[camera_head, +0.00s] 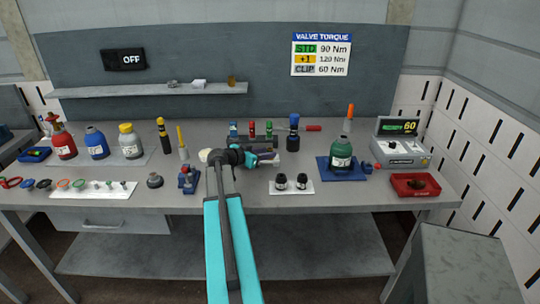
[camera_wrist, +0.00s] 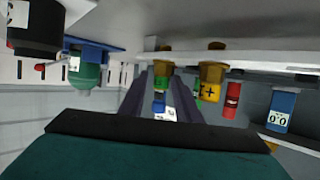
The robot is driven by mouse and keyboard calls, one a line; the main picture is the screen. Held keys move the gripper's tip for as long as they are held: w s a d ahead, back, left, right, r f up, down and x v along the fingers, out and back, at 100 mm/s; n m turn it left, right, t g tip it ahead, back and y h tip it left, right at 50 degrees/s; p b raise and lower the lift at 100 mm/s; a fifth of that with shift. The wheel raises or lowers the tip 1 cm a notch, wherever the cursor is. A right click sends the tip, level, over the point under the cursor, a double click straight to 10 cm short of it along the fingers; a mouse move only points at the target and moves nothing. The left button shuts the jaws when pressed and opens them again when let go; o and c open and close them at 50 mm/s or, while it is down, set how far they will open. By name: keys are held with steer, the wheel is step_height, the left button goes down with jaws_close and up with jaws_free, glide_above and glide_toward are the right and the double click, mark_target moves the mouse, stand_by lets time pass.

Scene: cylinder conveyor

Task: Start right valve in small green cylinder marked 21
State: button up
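The green cylinder (camera_head: 341,153) stands upright in a blue holder (camera_head: 325,172) at the right of the bench; its label is too small to read. It also shows upside down in the wrist view (camera_wrist: 87,75). My gripper (camera_head: 266,156) is over the middle of the bench, by the tool rack. In the wrist view, its dark fingers stand apart; a green and blue tool (camera_wrist: 160,97) shows between them, and I cannot tell its distance.
A sign (camera_head: 321,54) lists STD 90, +1 120, CLIP 60 Nm. A display (camera_head: 398,127) shows 60. A red tray (camera_head: 415,185) and black sockets (camera_head: 281,182) sit at the front right. Red (camera_head: 63,141), blue (camera_head: 96,143) and yellow-topped (camera_head: 129,141) cylinders stand left.

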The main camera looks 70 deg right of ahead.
steer(key=shift+p+x, duration=0.6)
steer(key=shift+x, duration=1)
steer(key=shift+a, duration=0.1)
steer(key=shift+c, duration=0.2)
jaws_close()
